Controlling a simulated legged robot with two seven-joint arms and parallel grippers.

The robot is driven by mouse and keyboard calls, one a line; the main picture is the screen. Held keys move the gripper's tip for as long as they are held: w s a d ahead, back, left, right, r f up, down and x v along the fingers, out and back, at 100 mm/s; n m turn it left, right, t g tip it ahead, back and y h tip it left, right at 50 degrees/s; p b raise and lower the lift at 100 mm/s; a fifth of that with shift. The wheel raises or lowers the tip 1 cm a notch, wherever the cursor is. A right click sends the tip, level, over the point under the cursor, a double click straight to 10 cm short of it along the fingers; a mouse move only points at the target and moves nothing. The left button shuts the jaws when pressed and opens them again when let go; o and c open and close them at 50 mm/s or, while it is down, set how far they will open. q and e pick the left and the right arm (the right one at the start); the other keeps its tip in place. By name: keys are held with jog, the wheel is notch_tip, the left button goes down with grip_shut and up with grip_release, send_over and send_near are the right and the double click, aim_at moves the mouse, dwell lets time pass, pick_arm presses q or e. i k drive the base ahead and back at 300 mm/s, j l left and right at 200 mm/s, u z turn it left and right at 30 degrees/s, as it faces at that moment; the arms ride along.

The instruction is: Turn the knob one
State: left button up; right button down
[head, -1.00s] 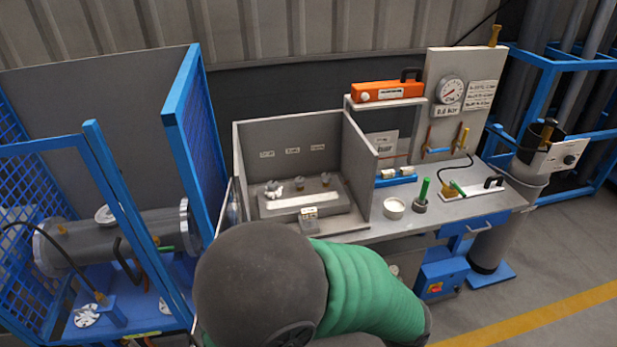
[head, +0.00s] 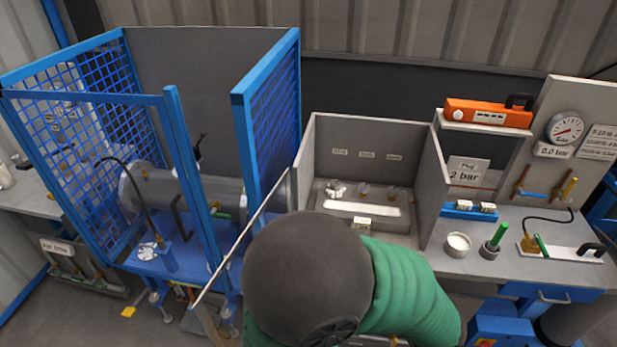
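Three small fittings stand in a row in the grey open-front booth (head: 440,190), each below a small wall label; any of them could be the knob, but they are too small to tell. The left fitting (head: 336,188) is whitish; the middle fitting (head: 363,190) and right fitting (head: 392,192) are darker. They sit at the back of a grey block with a pale strip (head: 362,208). Part of my own arm, a dark round joint and green sleeve, fills the lower middle and hides the booth's front left. Neither gripper shows in the head view.
A blue mesh cage (head: 268,125) around a grey cylinder (head: 165,190) stands at left. An orange case (head: 487,113) lies on a shelf above.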

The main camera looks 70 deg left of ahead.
aim_at(334, 184)
jog(key=i+j+u, duration=0.1)
jog(key=u, duration=0.3)
jog(key=i+u, duration=0.25)
jog(key=u, duration=0.15)
jog(key=i+u, duration=0.15)
jog(key=u, duration=0.25)
jog(key=i+u, duration=0.15)
jog(key=u, duration=0.2)
